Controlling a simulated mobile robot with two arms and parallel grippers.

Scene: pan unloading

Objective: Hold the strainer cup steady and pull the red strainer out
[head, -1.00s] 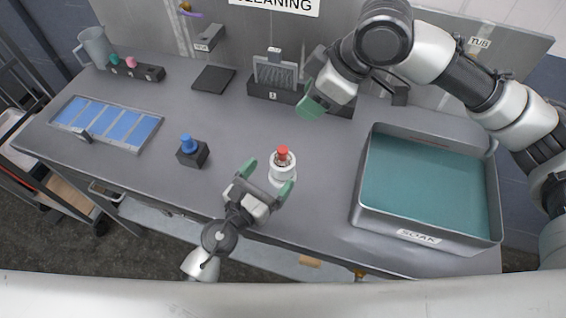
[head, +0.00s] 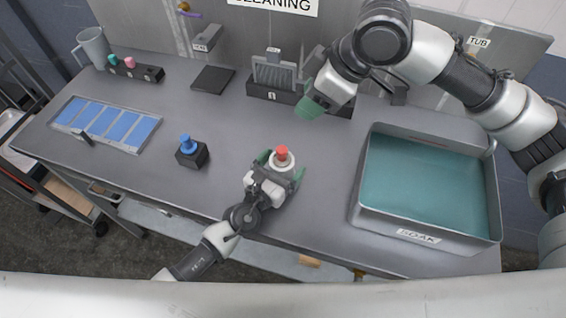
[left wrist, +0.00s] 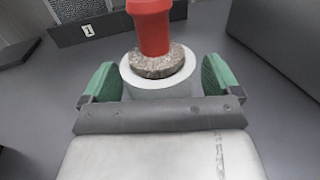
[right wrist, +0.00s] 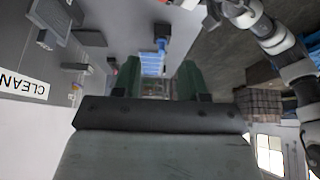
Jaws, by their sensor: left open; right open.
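The white strainer cup (head: 281,164) stands upright on the bench, with the red strainer (head: 282,152) seated in its top. In the left wrist view the red strainer (left wrist: 150,25) rises from a speckled, brownish disc inside the white cup rim (left wrist: 160,82). My left gripper (head: 282,168) is open, with its green fingers on either side of the cup. In the left wrist view a gap shows between each finger and the cup. My right gripper (head: 308,107) is open and empty, above the bench behind the cup and to its right.
A soak tub (head: 410,236) stands at the right. A black block with a blue knob (head: 190,152) stands left of the cup. A tray with blue panels (head: 152,137) lies at the far left. A black rack marked 1 (head: 262,92) stands at the back.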

